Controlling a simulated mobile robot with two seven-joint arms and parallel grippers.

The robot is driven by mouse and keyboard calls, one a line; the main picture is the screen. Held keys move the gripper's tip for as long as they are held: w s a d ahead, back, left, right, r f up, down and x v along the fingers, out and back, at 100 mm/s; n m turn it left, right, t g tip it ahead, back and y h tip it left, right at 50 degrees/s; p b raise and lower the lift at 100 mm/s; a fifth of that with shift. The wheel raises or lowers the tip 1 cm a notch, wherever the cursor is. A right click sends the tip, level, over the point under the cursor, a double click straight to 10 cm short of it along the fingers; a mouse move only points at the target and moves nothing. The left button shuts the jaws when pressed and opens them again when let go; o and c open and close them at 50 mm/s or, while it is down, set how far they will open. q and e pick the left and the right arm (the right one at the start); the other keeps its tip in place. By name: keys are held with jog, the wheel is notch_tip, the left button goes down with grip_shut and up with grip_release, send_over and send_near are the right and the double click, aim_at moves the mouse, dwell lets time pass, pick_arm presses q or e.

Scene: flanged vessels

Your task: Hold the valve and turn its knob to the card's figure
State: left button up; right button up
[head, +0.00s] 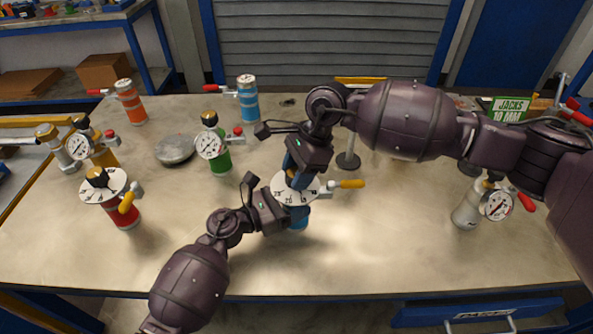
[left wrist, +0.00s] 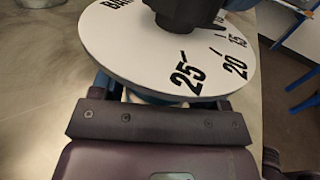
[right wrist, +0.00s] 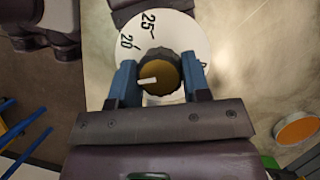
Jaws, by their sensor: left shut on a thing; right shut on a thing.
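The valve is a blue vessel (head: 299,221) with a round white dial on top, upright mid-table, a yellow-handled lever (head: 350,184) on its right. My left gripper (head: 284,211) is shut on its body below the dial; the left wrist view shows the dial (left wrist: 130,45) with BAR, 25, 20 and 15. My right gripper (head: 298,178) comes from above, shut on the knob (right wrist: 162,72), one finger each side. The knob is gold with a dark ribbed rim. Its white pointer points left in the right wrist view, below the 20. Some dial figures are hidden.
A green sign (head: 510,109) reading JACKS 10 MM stands at the back right. Green (head: 213,145), red (head: 112,197), blue (head: 247,98) and orange (head: 130,102) vessels stand left and behind, a grey one (head: 467,210) at right. The front table area is clear.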

jog(key=shift+m, duration=0.4)
jog(key=o, duration=0.9)
jog(key=shift+r, duration=0.1)
jog(key=v, duration=1.1)
jog(key=shift+s+d+r, duration=0.1)
jog(key=shift+d+r, duration=0.25)
